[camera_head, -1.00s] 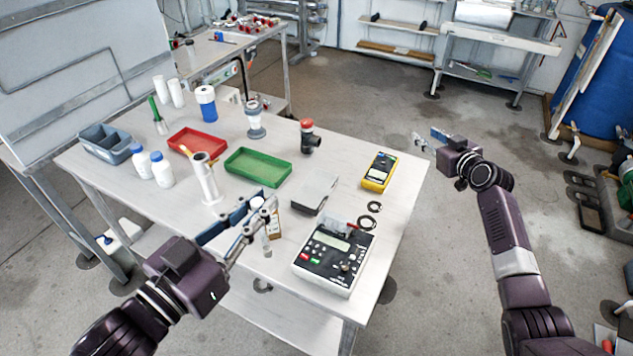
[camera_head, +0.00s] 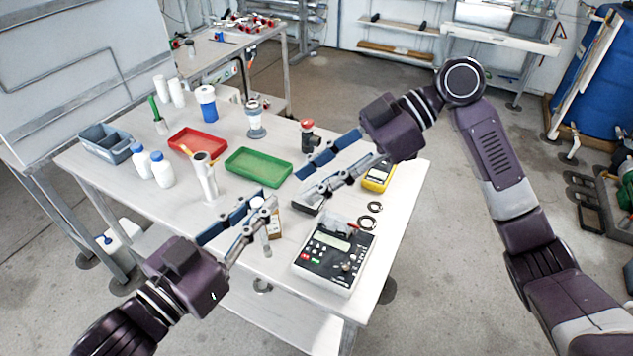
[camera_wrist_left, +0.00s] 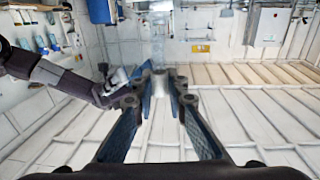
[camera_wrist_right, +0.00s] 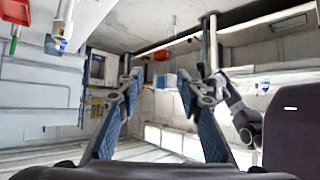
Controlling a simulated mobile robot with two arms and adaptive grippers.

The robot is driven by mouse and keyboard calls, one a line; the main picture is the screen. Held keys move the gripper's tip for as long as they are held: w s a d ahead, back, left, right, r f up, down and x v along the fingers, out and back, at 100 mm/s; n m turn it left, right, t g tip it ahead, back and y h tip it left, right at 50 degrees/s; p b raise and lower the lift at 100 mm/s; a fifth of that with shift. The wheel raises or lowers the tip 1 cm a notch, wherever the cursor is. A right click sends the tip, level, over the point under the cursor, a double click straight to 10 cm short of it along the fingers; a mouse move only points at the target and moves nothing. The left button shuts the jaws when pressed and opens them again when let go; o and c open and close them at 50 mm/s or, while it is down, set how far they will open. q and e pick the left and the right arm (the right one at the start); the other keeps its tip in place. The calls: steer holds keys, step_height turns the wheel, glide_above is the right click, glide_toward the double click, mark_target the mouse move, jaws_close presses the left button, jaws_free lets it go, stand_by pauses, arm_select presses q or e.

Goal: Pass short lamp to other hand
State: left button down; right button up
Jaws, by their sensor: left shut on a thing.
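The short lamp (camera_head: 264,236) is a clear tube with a white end, held upright in the head view above the front part of the table. My left gripper (camera_head: 264,200) is shut on it. In the left wrist view the lamp's white end (camera_wrist_left: 160,82) sits between the fingertips and its clear tube runs up, faint against the wall. My right gripper (camera_head: 304,184) is open and empty, to the right of the lamp and apart from it, with its fingers pointing left. In the right wrist view its fingers (camera_wrist_right: 160,82) are spread with nothing between them.
Under the arms, the white table (camera_head: 225,258) holds a control box (camera_head: 330,262), a yellow meter (camera_head: 378,178), black rings (camera_head: 368,221), a green tray (camera_head: 258,167), a red tray (camera_head: 197,142) and a white stand (camera_head: 205,180). White bottles (camera_head: 162,170) stand at left.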

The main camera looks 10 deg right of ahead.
mark_target(263, 231)
steer(key=shift+n+g, duration=0.3)
steer(key=x, duration=0.4)
steer(key=s+x, duration=0.1)
steer(key=x, duration=0.7)
steer(key=shift+s+d+f, duration=0.1)
steer(key=shift+s+f, duration=0.1)
jaws_close()
arm_select(q)
steer(key=c, duration=1.8)
jaws_free()
steer(key=shift+c, duration=0.2)
